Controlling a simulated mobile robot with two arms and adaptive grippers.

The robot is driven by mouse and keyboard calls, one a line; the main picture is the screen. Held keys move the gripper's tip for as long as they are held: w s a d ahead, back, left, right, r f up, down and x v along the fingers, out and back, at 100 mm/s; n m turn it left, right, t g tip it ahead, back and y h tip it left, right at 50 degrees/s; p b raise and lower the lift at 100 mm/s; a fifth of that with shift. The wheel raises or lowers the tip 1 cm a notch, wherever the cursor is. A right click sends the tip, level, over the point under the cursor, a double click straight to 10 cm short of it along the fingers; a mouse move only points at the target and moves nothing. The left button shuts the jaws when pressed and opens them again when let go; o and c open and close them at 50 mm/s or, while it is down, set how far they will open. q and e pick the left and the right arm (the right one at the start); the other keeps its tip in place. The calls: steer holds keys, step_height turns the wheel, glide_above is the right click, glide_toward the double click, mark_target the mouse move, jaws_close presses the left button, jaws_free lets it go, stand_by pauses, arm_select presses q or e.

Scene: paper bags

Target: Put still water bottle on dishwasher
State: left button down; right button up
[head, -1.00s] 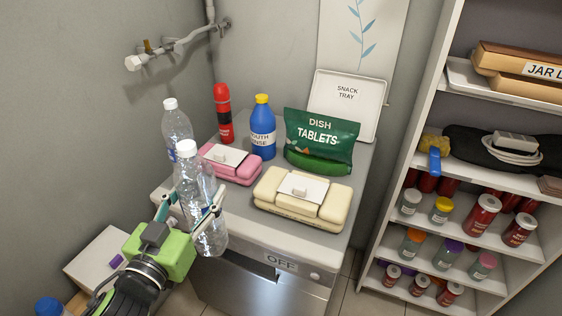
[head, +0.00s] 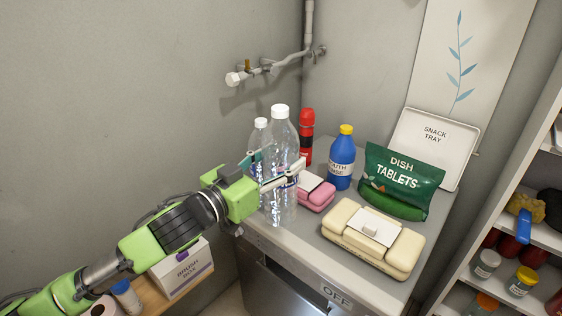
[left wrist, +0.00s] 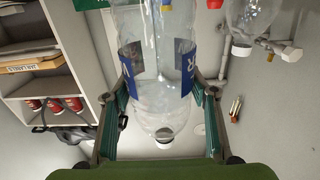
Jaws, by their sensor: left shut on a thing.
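My left gripper (head: 279,172) is shut on a clear still water bottle (head: 283,134) with a white cap. The bottle is upright, at the front left part of the dishwasher top (head: 308,232); I cannot tell if its base touches. In the left wrist view the held bottle (left wrist: 160,98) appears cap down between the fingers, with a blue label. A second clear bottle (head: 260,128) stands just behind it, partly hidden; it also shows in the left wrist view (left wrist: 250,15). My right gripper is not in view.
The dishwasher top also carries a pink container (head: 316,196), cream container (head: 372,240), red bottle (head: 306,135), blue bottle (head: 341,165), dish tablets bag (head: 400,182) and snack tray (head: 434,145). Shelves (head: 497,235) stand right. A pipe (head: 285,62) runs along the wall.

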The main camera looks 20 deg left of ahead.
arm_select(q)
steer(key=w+d+f+p, duration=0.2)
steer(key=w+f, duration=0.8)
steer(key=shift+w+f, duration=0.2)
steer(key=shift+f, duration=0.2)
steer(key=c, duration=1.2)
jaws_free()
steer(key=shift+f, duration=0.45)
steer(key=o, duration=0.3)
steer(key=shift+s, duration=0.1)
steer(key=shift+o, duration=0.2)
steer(key=shift+r, duration=0.1)
